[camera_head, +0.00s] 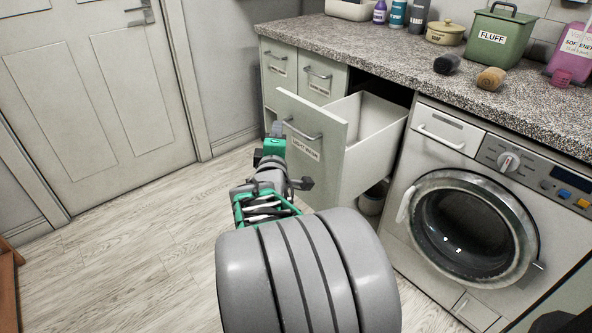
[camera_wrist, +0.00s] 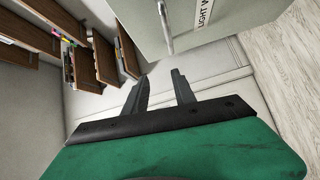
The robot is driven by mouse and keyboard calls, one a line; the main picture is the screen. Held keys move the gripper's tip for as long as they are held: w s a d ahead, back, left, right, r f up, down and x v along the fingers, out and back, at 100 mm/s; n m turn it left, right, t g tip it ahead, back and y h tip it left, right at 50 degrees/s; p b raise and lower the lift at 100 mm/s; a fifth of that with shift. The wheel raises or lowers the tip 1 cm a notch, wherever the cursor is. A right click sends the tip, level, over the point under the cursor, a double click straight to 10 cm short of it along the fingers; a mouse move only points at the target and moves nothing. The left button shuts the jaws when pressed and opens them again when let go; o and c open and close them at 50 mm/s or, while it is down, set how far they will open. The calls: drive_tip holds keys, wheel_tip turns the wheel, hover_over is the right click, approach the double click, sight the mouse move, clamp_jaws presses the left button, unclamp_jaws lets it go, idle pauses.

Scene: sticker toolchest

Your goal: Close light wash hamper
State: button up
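The light wash hamper (camera_head: 325,158) is a pale pull-out drawer under the counter, drawn well out, with its inside showing empty where visible. Its front carries a metal bar handle (camera_head: 302,130) and a label. In the wrist view, the hamper front (camera_wrist: 215,35), handle (camera_wrist: 165,28) and part of the label are at the top. My gripper (camera_head: 276,130) is at the left edge of the hamper front, in front of it in the head view. In the wrist view, my gripper (camera_wrist: 160,76) has its two dark fingers apart with nothing between them, below the handle.
A washing machine (camera_head: 460,215) stands right of the hamper. Two shut drawer or door fronts (camera_head: 318,78) are to its left. The speckled countertop (camera_head: 400,60) holds containers and brushes. A pale door (camera_head: 95,90) is at left. The wooden floor (camera_head: 150,255) at left is clear.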

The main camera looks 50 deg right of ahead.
drive_tip(key=n+h+b, duration=0.2)
drive_tip(key=b, duration=0.1)
approach(296, 131)
drive_tip(key=w+x, duration=0.1)
drive_tip(key=x, duration=0.5)
drive_tip(key=b+x, duration=0.1)
drive_tip(key=x, duration=0.3)
drive_tip(key=shift+s+d+f+b, duration=0.2)
drive_tip(key=shift+d+b, duration=0.1)
drive_tip(key=shift+d, duration=0.1)
drive_tip(key=shift+c, duration=0.5)
clamp_jaws()
